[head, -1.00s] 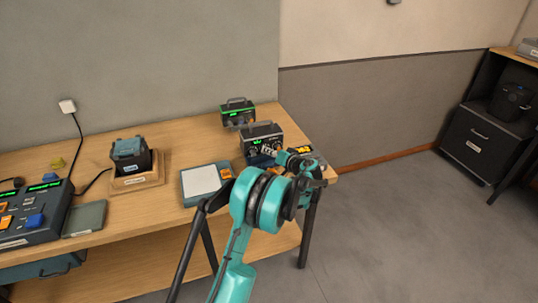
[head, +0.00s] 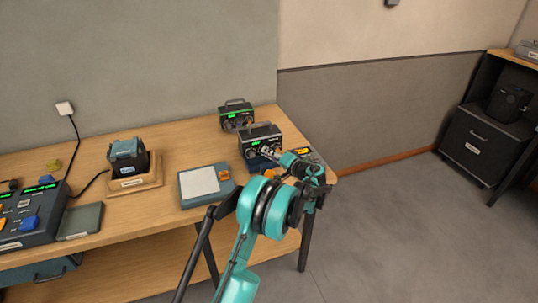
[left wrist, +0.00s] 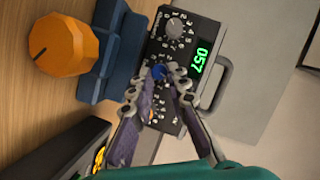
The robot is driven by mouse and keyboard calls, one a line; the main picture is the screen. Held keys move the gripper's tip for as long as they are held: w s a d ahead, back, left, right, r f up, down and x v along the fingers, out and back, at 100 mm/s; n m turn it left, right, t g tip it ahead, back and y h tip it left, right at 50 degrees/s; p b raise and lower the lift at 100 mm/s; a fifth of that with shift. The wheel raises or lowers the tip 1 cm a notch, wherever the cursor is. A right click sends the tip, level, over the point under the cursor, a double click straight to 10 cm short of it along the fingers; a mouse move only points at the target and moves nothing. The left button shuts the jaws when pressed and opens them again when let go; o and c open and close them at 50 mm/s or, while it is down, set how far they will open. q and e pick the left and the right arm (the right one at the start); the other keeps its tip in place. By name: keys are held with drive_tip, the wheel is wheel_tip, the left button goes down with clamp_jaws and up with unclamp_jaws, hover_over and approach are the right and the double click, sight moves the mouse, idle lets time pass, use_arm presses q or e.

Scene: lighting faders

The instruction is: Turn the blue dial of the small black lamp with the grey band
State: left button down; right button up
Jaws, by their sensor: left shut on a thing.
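The small black lamp with the grey band (head: 259,132) stands near the right end of the bench. A grey dial (left wrist: 174,26) is at the top of that view. The blue dial (left wrist: 157,72) is in the middle of the face, and a dial with some orange lies below it, partly hidden. My left gripper (left wrist: 160,78) has its fingertips around the blue dial and is shut on it. In the head view my left gripper (head: 268,153) is in front of the lamp, its tips hard to make out.
A similar black lamp with a green band (head: 236,112) stands behind. A pad with a white top (head: 199,182) lies left of the lamp. A fader desk (head: 28,215) is at far left.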

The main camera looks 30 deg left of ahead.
use_arm(q)
drive_tip(key=c, duration=1.5)
unclamp_jaws()
drive_tip(key=shift+o, duration=0.2)
drive_tip(key=v, duration=1.2)
